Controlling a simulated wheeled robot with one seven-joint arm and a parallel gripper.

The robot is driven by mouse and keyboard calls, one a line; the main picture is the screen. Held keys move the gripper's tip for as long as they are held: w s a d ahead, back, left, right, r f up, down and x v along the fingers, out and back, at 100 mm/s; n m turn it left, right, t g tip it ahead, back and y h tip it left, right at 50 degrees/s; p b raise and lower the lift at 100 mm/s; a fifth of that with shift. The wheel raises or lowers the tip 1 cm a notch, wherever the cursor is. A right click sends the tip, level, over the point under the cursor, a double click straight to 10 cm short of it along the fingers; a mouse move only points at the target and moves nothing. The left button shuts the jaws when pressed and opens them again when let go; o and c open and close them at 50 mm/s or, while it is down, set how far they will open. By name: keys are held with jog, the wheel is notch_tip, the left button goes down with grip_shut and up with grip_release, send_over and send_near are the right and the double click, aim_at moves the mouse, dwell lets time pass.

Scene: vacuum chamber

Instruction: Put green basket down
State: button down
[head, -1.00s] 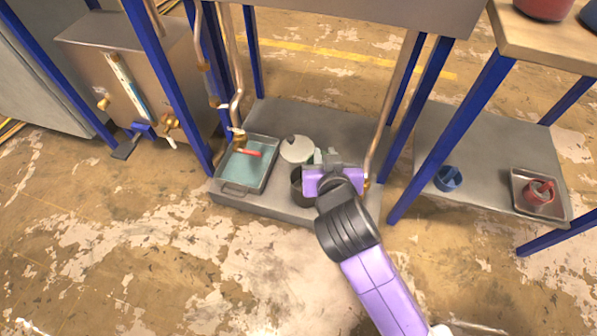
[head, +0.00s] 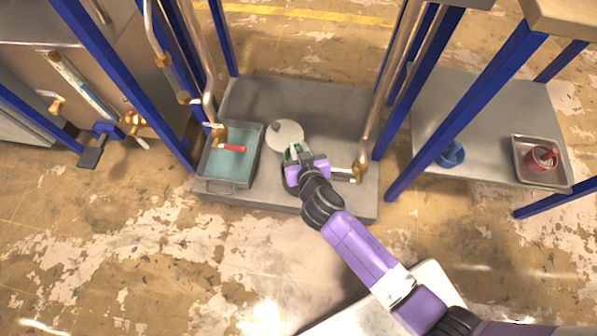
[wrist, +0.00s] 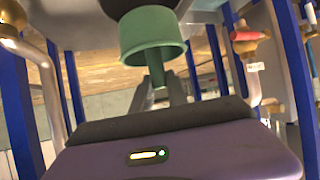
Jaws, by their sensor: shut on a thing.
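The green basket (wrist: 152,38) is a small green cup with a wide rim and a stem-like handle, seen in the wrist view. My gripper (wrist: 160,90) is shut on the handle. In the head view, my gripper (head: 297,158) is over the dark pot (head: 289,183) on the low grey shelf. A bit of green (head: 291,152) shows at its fingers; the arm hides most of the basket and pot. A dark round body (wrist: 132,6) is at the top edge of the wrist view, close to the basket. I cannot tell whether the basket is inside the pot.
A pale round lid (head: 286,135) lies just behind the gripper. A copper pipe (head: 372,120) and blue posts stand close on the right. The shelf (head: 330,100) is bare at the back.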

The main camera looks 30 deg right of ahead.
notch_tip(320, 180, down, 13)
jog(key=b, duration=0.6)
jog(key=shift+r, duration=0.1)
jog(key=shift+b, duration=0.35)
jog(key=c, duration=1.6)
grip_release()
jog(key=shift+r+p, duration=0.15)
jog(key=shift+p, duration=0.25)
jog(key=p+v, duration=0.2)
jog(key=v, duration=1)
jog(key=shift+s+p, duration=0.1)
jog(key=shift+p, duration=0.3)
